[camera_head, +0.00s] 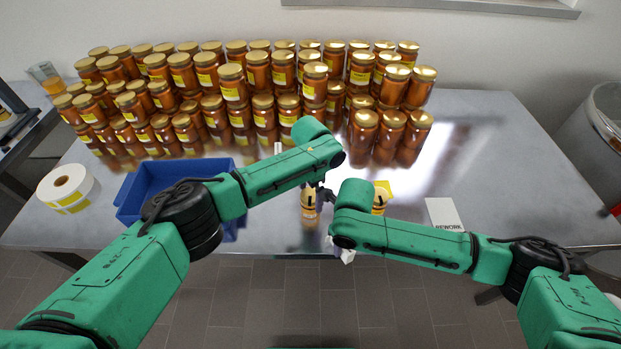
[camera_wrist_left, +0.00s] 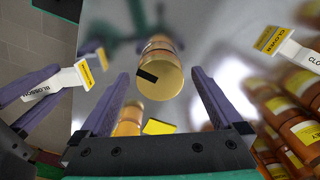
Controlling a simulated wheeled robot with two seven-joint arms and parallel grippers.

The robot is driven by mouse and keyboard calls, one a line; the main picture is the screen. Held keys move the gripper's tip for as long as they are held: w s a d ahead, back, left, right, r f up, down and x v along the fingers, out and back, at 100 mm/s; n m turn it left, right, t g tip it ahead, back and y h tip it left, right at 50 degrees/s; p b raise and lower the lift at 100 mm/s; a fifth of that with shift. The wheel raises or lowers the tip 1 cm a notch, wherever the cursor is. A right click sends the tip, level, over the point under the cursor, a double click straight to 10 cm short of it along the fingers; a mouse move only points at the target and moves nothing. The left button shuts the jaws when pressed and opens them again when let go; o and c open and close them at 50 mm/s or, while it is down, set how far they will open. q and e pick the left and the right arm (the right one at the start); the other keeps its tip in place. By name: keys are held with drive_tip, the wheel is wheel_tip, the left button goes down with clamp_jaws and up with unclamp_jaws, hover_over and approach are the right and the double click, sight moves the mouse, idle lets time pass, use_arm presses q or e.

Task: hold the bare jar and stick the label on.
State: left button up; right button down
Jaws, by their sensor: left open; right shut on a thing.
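A jar (camera_head: 308,205) with a gold lid and a dark bar on it stands on the shiny table, below my left gripper (camera_head: 320,190). In the left wrist view the same jar (camera_wrist_left: 160,78) shows between the open fingers of my left gripper (camera_wrist_left: 155,85), apart from them; I cannot tell if its side is bare. My right gripper (camera_wrist_left: 42,88) is shut on a white label holder (camera_wrist_left: 62,82) marked BLOSSOM, with a yellow label (camera_wrist_left: 88,72) at its end. In the head view this holder (camera_head: 346,255) is mostly hidden under my right arm, near the front edge.
Another jar (camera_head: 379,205) stands by a yellow piece (camera_head: 384,187), partly behind my right arm. A CLOVER holder (camera_wrist_left: 292,48) stands near the rows of labelled jars (camera_head: 232,82). A blue bin (camera_head: 135,195), label roll (camera_head: 66,184) and REWORK card (camera_head: 443,212) lie around.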

use_arm(q)
drive_tip(key=shift+f, duration=1.25)
clamp_jaws()
